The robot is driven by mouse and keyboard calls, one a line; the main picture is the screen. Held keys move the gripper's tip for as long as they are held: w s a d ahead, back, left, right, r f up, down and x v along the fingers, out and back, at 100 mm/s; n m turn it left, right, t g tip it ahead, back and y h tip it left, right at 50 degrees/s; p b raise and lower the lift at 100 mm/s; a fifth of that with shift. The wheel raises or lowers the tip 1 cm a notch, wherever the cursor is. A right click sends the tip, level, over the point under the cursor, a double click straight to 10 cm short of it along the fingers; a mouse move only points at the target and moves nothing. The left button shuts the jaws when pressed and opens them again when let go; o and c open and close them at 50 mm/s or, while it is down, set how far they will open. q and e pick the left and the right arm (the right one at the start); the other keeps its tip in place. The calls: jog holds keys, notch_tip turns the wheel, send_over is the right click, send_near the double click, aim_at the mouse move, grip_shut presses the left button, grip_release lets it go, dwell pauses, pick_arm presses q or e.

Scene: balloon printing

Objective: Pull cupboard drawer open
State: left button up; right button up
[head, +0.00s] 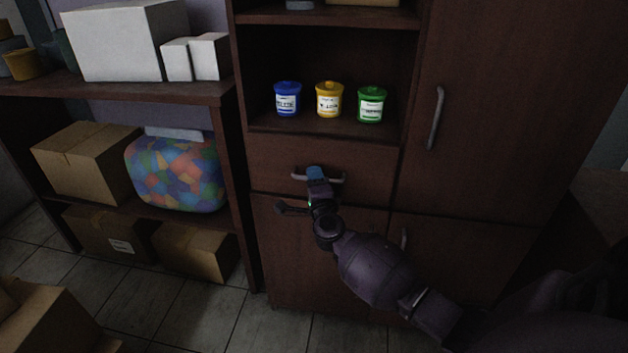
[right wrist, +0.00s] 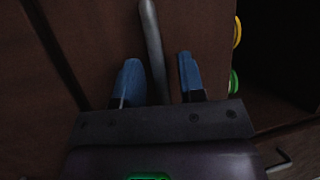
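The cupboard drawer (head: 277,160) is a dark wood front below the open shelf. It looks closed, flush with the cupboard. Its grey bar handle (head: 338,180) runs across the front. My right gripper (head: 316,173) is at the middle of the handle and hides part of it. In the right wrist view, the handle (right wrist: 152,45) lies between the two blue fingers of the gripper (right wrist: 158,78), with a gap on each side. The gripper is open around the handle's line. My left gripper is not in view.
Blue (head: 287,99), yellow (head: 329,99) and green (head: 371,104) jars stand on the shelf above the drawer. A tall door with a handle (head: 436,117) is at the right. Shelves with cardboard boxes (head: 88,162) stand at the left. Tiled floor (head: 215,308) shows in front.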

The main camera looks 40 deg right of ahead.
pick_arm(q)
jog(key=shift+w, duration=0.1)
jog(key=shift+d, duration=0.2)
pick_arm(e)
grip_shut()
pick_arm(q)
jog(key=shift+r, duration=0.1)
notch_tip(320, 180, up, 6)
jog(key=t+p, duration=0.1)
jog(key=p, duration=0.6)
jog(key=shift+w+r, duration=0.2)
pick_arm(e)
jog(key=s+a, duration=1.8)
jog(key=a, duration=0.3)
jog(key=shift+s+a, duration=0.15)
jog(key=shift+a, duration=0.05)
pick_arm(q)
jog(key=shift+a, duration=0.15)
